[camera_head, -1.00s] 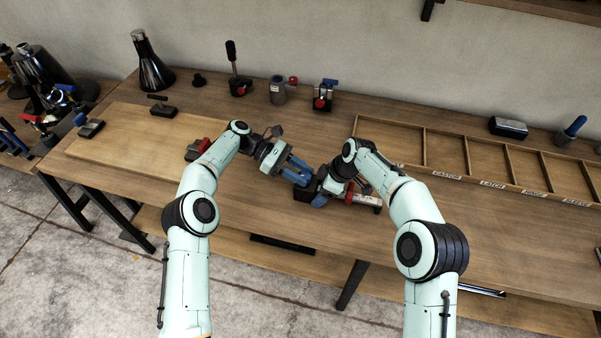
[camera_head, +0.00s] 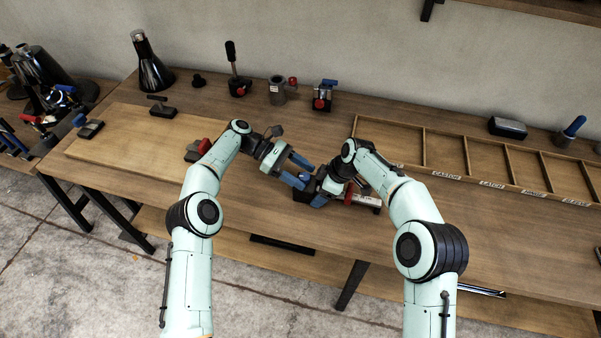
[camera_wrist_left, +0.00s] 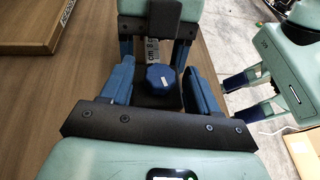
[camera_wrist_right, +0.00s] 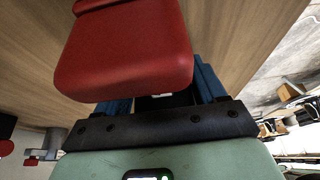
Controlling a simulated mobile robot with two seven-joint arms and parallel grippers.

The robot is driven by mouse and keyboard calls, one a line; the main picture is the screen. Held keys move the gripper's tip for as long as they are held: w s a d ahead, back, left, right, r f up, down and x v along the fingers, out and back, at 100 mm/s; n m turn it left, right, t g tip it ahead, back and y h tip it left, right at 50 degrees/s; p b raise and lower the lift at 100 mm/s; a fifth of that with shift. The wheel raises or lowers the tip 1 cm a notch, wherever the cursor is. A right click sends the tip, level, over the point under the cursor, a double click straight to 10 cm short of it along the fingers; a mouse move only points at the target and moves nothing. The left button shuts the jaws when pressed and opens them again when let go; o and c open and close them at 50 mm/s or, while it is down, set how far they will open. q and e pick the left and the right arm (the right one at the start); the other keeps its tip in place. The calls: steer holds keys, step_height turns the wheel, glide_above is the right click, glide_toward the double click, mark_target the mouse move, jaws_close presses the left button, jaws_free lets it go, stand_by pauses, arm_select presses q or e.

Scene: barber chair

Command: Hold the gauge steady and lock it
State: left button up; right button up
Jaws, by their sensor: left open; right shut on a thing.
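The gauge (camera_head: 365,200) sits on the bench, with a pale scale strip and red part at its right end; my right gripper covers much of it. My right gripper (camera_head: 323,190) is shut on the gauge. The right wrist view shows a large red block (camera_wrist_right: 125,50) hiding what lies between its fingers (camera_wrist_right: 155,103). My left gripper (camera_head: 308,173) is open just left of the gauge. In the left wrist view, a blue faceted knob (camera_wrist_left: 160,77) lies between the left fingers (camera_wrist_left: 160,88), with gaps on both sides. A lettered strip (camera_wrist_left: 152,50) runs behind the knob.
A divided wooden tray (camera_head: 480,172) with labels lies at the back right. A pale board (camera_head: 125,140) with clamps lies at left. Several small devices, including a red-and-blue one (camera_head: 324,95), stand along the back. The bench front right is clear.

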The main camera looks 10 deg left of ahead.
arm_select(q)
step_height(320, 180, up, 10)
stand_by(0.4)
steer(key=shift+d, duration=0.1)
steer(key=d+r+t+h, duration=0.2)
steer(key=d+r+h, duration=0.1)
steer(key=d+r, duration=0.15)
steer(key=n+t+y, duration=0.9)
steer(key=n+t, duration=0.3)
steer(key=n, duration=0.2)
glide_toward(301, 174)
steer(key=x, duration=0.6)
steer(key=d+x, duration=0.1)
steer(key=x, duration=0.2)
steer(key=shift+s, duration=0.4)
